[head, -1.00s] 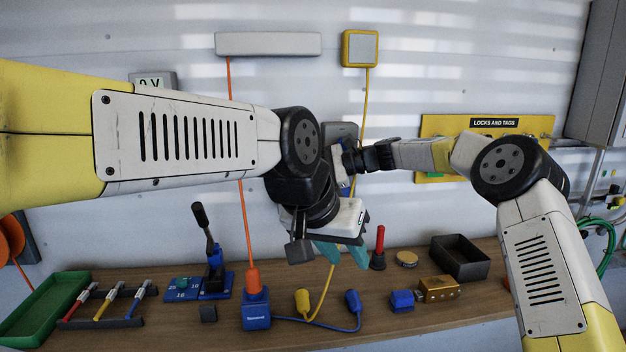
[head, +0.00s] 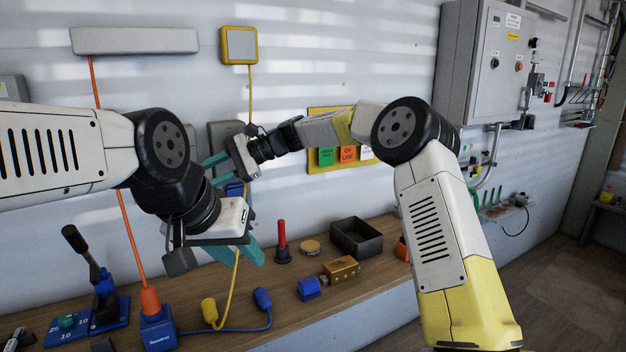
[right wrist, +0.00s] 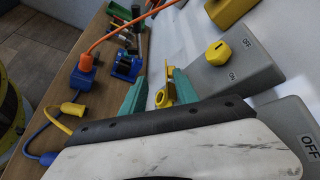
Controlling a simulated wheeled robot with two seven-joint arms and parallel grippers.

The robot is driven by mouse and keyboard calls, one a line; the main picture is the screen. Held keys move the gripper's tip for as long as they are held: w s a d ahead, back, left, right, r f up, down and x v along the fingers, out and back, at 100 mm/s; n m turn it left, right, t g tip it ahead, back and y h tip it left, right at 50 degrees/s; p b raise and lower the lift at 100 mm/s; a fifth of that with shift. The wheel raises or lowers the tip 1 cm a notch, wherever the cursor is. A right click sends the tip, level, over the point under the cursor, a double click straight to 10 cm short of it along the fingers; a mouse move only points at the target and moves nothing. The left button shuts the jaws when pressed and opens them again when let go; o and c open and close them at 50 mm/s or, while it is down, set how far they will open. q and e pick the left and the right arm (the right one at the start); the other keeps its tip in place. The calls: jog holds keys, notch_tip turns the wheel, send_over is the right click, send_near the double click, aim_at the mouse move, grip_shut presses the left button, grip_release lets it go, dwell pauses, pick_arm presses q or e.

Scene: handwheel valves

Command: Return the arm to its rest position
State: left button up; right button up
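My left arm comes in from the left in the head view. Its gripper (head: 245,254) hangs over the workbench (head: 285,285), teal fingers down, and seems open and empty; the fingers partly overlap. My right arm reaches from the right to the wall. Its gripper (head: 226,172) is at a grey box there, partly behind the left gripper. In the right wrist view the right gripper's teal fingers (right wrist: 160,92) stand apart. A yellow part (right wrist: 163,90) shows between them, nearer the right finger; I cannot tell whether it is touched.
A grey switch box with a yellow knob (right wrist: 218,53) is close beside the right gripper. A grey cabinet (head: 490,70) is at right.

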jog(key=s+d+n+t+h, duration=0.25)
jog(key=s+d, duration=0.35)
jog(key=d, duration=0.6)
jog(key=s+d+n+t+h, duration=0.1)
jog(key=s+d+t+h, duration=0.25)
jog(key=s+d, duration=0.65)
jog(key=s+d+n+t+h, duration=0.1)
jog(key=s+d+t+h, duration=0.15)
jog(key=d, duration=1.25)
jog(key=s+d+f+n+h, duration=0.1)
jog(key=s+d+f+h, duration=0.1)
jog(key=s+d, duration=0.5)
jog(key=shift+s+d+f+t, duration=0.2)
jog(key=shift+s+f+t, duration=0.25)
jog(key=shift+s+f, duration=0.35)
